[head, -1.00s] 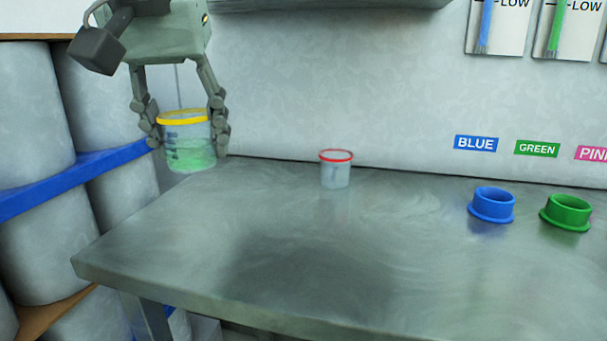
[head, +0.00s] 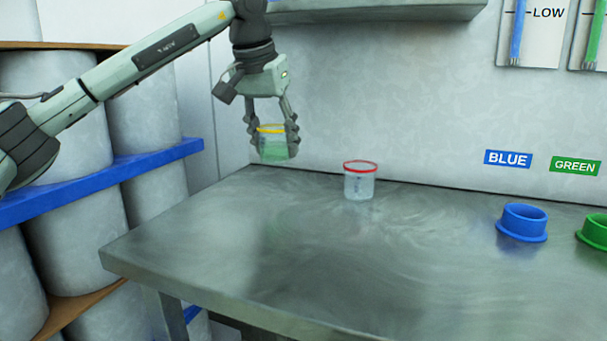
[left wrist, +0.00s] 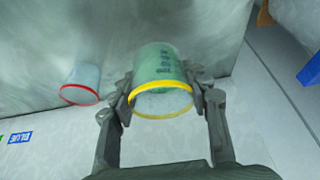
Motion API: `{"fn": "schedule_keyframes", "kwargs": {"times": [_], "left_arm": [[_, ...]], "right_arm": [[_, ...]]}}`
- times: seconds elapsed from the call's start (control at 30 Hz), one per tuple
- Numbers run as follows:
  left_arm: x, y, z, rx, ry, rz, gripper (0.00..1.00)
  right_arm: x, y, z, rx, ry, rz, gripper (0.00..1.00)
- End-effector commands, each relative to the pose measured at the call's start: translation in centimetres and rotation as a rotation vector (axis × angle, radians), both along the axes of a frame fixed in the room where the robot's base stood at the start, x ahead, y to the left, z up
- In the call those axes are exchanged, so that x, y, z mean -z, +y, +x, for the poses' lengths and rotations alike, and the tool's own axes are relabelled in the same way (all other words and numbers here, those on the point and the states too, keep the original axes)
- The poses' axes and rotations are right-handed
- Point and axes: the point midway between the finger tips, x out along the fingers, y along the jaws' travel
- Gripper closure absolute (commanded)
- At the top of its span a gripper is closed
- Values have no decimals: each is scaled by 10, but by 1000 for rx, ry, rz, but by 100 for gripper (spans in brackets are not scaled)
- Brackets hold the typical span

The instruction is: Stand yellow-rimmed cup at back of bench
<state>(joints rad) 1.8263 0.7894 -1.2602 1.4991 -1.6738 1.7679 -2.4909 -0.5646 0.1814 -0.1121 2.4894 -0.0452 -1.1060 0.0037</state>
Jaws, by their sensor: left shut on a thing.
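The yellow-rimmed cup (head: 273,145) is clear with green contents and sits upright between the fingers of my left gripper (head: 275,136), which is shut on it. It appears over the back left part of the bench (head: 250,235); whether its base touches the bench is unclear. In the left wrist view the cup (left wrist: 158,75) shows between the two fingertips (left wrist: 162,93), its yellow rim nearest the camera. My right gripper is not in view.
A red-rimmed cup (head: 360,182) stands on the bench to the right of the held cup. A blue ring (head: 522,222) and a green ring (head: 595,232) lie farther right. A wall shelf (head: 385,11) hangs above. Large drums (head: 150,95) stand left. The bench's front middle is clear.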

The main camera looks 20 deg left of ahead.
Motion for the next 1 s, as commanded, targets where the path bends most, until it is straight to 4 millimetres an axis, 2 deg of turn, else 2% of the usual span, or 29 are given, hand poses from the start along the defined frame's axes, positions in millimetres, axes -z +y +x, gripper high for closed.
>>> {"fn": "schedule_keyframes", "kwargs": {"times": [0.13, 0.3, 0.4, 0.63, 1.0], "left_arm": [[17, -19, 21, 1, 1, -1, 83], [25, -29, 32, -1, 0, -1, 83], [33, -29, 33, -2, 1, -1, 83], [64, -29, 33, -1, 0, 1, 83], [67, -29, 33, -2, -1, -1, 83]], "right_arm": [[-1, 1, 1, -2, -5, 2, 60], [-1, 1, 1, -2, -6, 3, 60], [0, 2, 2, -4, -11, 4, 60], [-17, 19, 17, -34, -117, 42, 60], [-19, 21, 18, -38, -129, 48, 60]]}}
